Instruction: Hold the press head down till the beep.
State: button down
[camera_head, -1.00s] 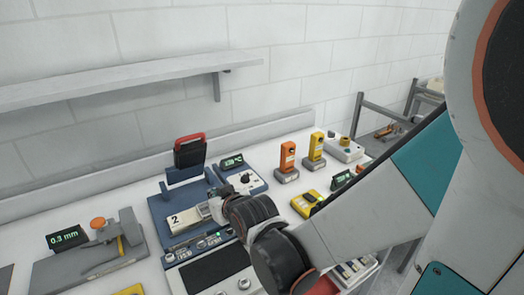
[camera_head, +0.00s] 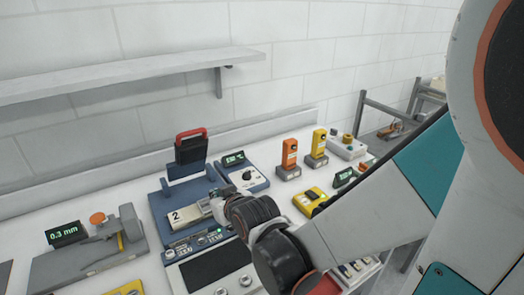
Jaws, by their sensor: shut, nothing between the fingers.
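A blue press device (camera_head: 158,205) stands at the middle of the bench. A black head with a red handle (camera_head: 190,148) stands upright at its back, which I take to be the press head. A pale block marked "2" (camera_head: 184,216) lies on the device's bed. My gripper (camera_head: 219,207) is shut and empty, at the right end of this block, in front of and below the black head. I cannot tell whether it touches the block. My wrist hides part of the device's right side. A small green light (camera_head: 213,234) shows on the front panel.
A blue-grey unit with a dial and green display (camera_head: 247,179) stands close behind my gripper. Orange (camera_head: 289,157) and yellow (camera_head: 318,147) handheld units stand further right. A grey gauge fixture (camera_head: 130,240) with a display reading "0.3 mm" is left. A wall shelf (camera_head: 120,77) hangs above.

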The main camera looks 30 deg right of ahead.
jog(key=shift+s+f+b, duration=0.15)
jog(key=shift+f+b, duration=0.15)
jog(key=shift+f, duration=0.05)
dwell(0.3)
jog(key=shift+f+b, duration=0.3)
jog(key=shift+f, duration=0.05)
jog(key=shift+f+b, duration=0.4)
jog(key=shift+b, duration=0.05)
dwell(5.1)
notch_tip(320, 180, up, 12)
jog(key=p, duration=0.6)
jog(key=shift+s+f+p, duration=0.2)
jog(key=shift+s+p, duration=0.1)
jog(key=shift+s, duration=0.15)
